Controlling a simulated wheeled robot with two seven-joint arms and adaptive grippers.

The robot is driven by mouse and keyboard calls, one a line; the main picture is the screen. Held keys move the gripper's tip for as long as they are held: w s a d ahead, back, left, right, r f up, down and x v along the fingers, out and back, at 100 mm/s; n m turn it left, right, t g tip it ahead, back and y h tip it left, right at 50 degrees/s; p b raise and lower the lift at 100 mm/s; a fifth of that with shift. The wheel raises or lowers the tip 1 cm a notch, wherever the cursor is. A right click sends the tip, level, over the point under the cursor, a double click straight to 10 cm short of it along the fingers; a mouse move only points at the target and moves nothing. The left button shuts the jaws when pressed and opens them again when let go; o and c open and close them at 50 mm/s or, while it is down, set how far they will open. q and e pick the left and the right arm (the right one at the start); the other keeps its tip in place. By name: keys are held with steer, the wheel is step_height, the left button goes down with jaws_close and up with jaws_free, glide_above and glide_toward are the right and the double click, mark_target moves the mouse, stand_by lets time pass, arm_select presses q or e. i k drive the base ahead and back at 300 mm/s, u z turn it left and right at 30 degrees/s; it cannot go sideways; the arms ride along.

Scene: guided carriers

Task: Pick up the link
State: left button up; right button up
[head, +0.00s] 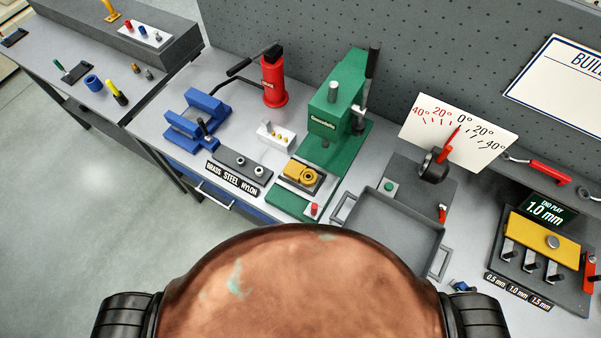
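A yellow link-shaped piece with a round boss (302,174) lies on a dark fixture plate (318,187) at the foot of the green press (337,110), on the bench in the middle of the head view. It looks like the link, though I cannot be sure. A larger yellow plate with a grey round knob (545,238) sits on the gauge fixture at the right. Neither of my grippers shows in the head view, so I cannot see whether they hold anything. My own body hides the front of the bench.
A grey tray with handles (388,222) stands right of the press. A blue vise (197,119), a red bottle jack (273,82), a strip labelled brass, steel, nylon (232,179) and an angle dial (459,125) crowd the bench. A side bench holds small parts.

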mark_target(294, 170)
steer(key=z, duration=1.95)
steer(key=k, duration=1.2)
steer(key=u, duration=2)
